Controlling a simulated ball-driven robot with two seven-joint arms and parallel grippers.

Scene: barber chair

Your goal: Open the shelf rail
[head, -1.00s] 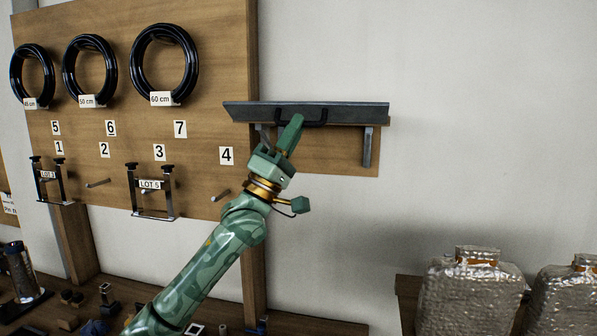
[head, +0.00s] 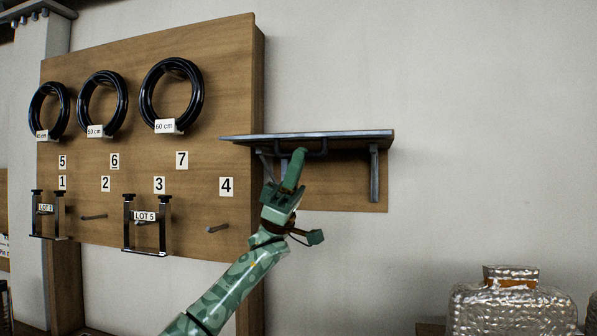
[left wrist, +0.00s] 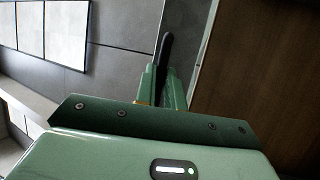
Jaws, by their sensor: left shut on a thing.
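The shelf rail (head: 350,137) is a long dark grey bar along the wall shelf, right of the pegboard. It shows in the head view as a thin, nearly flat strip with a dark handle (head: 318,152) under its front edge. My left gripper (head: 298,156) reaches up from below and is shut on the handle near its left part. In the left wrist view the green fingers (left wrist: 165,88) close around a dark bar (left wrist: 164,50), which stands out beyond them. The fingers partly hide the handle in the head view. My right gripper is not in view.
A grey bracket (head: 374,172) holds the shelf at the right. The wooden board (head: 225,90) at the left carries black rings (head: 172,95), numbered labels, pegs and dark frames (head: 146,225). A silvery wrapped container (head: 512,305) stands low at the right. The wall between is clear.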

